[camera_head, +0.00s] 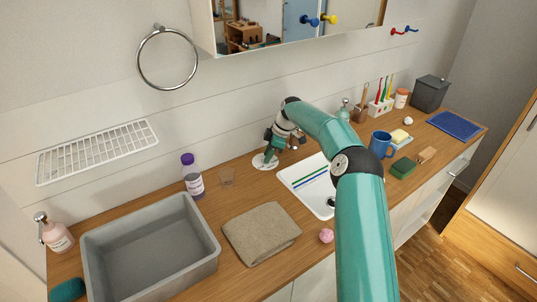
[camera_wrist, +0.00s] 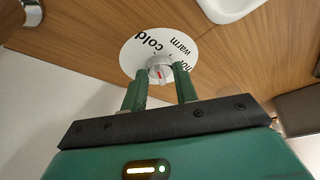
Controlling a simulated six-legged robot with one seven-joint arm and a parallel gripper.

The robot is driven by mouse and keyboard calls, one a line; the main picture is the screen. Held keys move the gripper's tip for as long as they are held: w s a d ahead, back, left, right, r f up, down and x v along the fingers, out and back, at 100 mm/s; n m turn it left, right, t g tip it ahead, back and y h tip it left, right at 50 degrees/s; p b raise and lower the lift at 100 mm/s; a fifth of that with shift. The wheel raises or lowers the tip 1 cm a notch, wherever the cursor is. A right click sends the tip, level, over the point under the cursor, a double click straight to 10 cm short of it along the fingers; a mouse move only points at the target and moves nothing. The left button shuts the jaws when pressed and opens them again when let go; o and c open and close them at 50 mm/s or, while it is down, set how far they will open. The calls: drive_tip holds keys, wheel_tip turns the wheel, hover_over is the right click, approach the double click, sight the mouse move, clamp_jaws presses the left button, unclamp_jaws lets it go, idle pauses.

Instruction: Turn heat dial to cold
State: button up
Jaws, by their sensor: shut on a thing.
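The heat dial is a small grey knob (camera_wrist: 159,63) with a red mark, at the middle of a round white plate (camera_wrist: 131,56). The plate carries the words "cold", "warm" and "hot" along its upper and right part in the wrist view. The red mark shows on the knob's near side, away from "cold"; which end is the pointer I cannot tell. My gripper (camera_wrist: 161,70) has one green finger on each side of the knob and is shut on it. In the head view the white plate (camera_head: 259,163) lies on the wooden counter, and my gripper (camera_head: 269,154) hides the knob.
A folded towel (camera_head: 261,233) lies in front. The wall is close behind.

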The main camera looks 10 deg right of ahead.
drive_tip(key=shift+f+n, duration=0.1)
drive_tip(key=shift+n, duration=0.3)
drive_tip(key=o, duration=1)
drive_tip(key=v, duration=0.7)
drive_tip(key=shift+w+d+r, duration=0.1)
drive_tip(key=shift+r, duration=0.2)
